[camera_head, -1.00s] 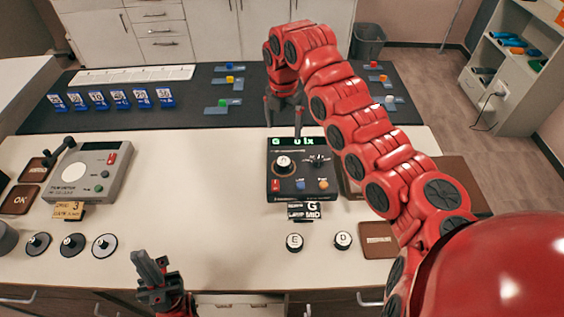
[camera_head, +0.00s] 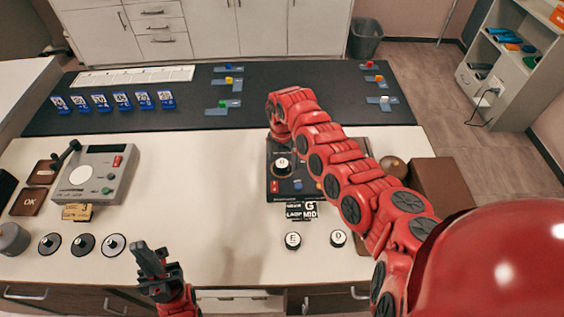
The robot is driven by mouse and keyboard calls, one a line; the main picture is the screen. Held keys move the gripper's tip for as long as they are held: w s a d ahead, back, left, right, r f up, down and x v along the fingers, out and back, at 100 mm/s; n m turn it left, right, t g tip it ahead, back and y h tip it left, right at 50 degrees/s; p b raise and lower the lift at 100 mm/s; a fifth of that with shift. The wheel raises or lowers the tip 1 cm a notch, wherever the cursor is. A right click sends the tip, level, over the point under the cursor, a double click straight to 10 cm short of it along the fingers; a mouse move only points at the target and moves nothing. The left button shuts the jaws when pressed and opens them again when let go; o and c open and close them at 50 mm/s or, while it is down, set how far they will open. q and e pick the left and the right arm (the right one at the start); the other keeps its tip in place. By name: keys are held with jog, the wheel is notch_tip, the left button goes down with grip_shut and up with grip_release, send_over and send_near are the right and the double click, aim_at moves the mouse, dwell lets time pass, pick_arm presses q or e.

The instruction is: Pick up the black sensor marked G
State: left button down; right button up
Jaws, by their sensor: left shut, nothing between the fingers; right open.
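A small round sensor (camera_head: 282,165) with a white top and dark rim sits on the black console (camera_head: 283,187); its letter is too small to read surely. A card (camera_head: 303,211) in front of the console reads G MID. Two similar sensors marked E (camera_head: 292,240) and D (camera_head: 338,238) stand nearer me. Three more round sensors (camera_head: 83,244) stand at the left, letters unreadable. My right arm reaches over the console's right and back parts, its wrist beyond the sensor; its fingers are hidden. My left gripper (camera_head: 151,252) is shut and empty near the front edge.
A grey device (camera_head: 97,174) with a lever stands at the left. A dark mat (camera_head: 190,98) behind holds blue cards and coloured blocks. The white tabletop (camera_head: 205,205) is clear in the middle.

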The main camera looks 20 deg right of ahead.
jog(key=shift+f, duration=0.65)
jog(key=c, duration=1.5)
grip_shut()
jog(key=shift+r, duration=0.1)
